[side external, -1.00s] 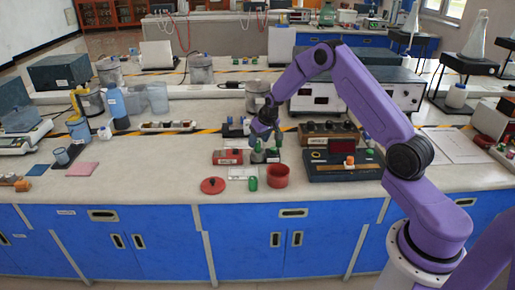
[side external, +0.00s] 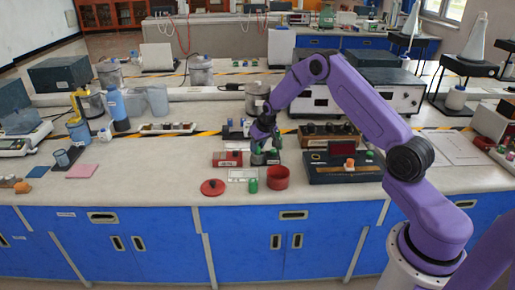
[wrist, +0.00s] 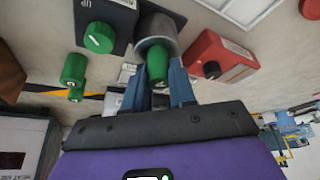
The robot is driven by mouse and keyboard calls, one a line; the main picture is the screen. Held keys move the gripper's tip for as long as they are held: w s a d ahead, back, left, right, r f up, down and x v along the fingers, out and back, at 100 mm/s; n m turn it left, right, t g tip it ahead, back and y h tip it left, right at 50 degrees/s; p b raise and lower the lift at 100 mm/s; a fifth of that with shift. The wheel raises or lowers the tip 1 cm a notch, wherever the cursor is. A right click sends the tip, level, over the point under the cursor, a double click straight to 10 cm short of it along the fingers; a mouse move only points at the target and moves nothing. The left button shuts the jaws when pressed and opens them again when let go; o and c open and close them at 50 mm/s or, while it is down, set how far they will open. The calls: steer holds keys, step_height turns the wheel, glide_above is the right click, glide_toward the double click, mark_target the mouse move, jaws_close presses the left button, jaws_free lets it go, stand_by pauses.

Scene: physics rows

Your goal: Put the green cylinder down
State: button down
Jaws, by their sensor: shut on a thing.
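My gripper (wrist: 172,85) is shut on a green cylinder (wrist: 157,65), which shows between the two blue-grey fingers in the wrist view. Beyond it is a grey, round, hollow-looking holder (wrist: 167,22). The cylinder overlaps the holder's mouth in the picture; I cannot tell whether it is inside or just above it.
Beside the holder are a black box with a green knob (wrist: 98,38) and a red box (wrist: 220,56). Another green cylinder (wrist: 73,70) is at left. A red cup (side external: 278,178), a green piece (side external: 253,186) and a red disc (side external: 212,187) are near the bench's front edge.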

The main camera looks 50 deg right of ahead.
steer(key=shift+r, duration=0.1)
step_height(320, 180, up, 4)
steer(key=shift+s+f, duration=0.15)
steer(key=shift+f, duration=0.1)
steer(key=s+a+r, duration=0.4)
steer(key=s+r, duration=0.5)
steer(key=s, duration=0.4)
steer(key=s+a+f+n+y, duration=0.2)
steer(key=s+a+n, duration=0.2)
steer(key=a, duration=0.3)
steer(key=s+a+f+n+y, duration=0.1)
steer(key=s+a+n, duration=0.3)
steer(key=a+n, duration=0.15)
steer(key=shift+m+g, duration=0.25)
steer(key=shift+g, duration=0.05)
steer(key=w+f, duration=0.3)
steer(key=w, duration=0.1)
steer(key=w+f, duration=0.3)
steer(key=w, duration=0.2)
steer(key=w+f, duration=0.3)
steer(key=w, duration=0.1)
steer(key=shift+w+a+f, duration=0.2)
steer(key=shift+w+a, duration=0.15)
steer(key=shift+w+f, duration=0.15)
steer(key=shift+f, duration=0.05)
steer(key=shift+w+f, duration=0.1)
steer(key=shift+f, duration=1.55)
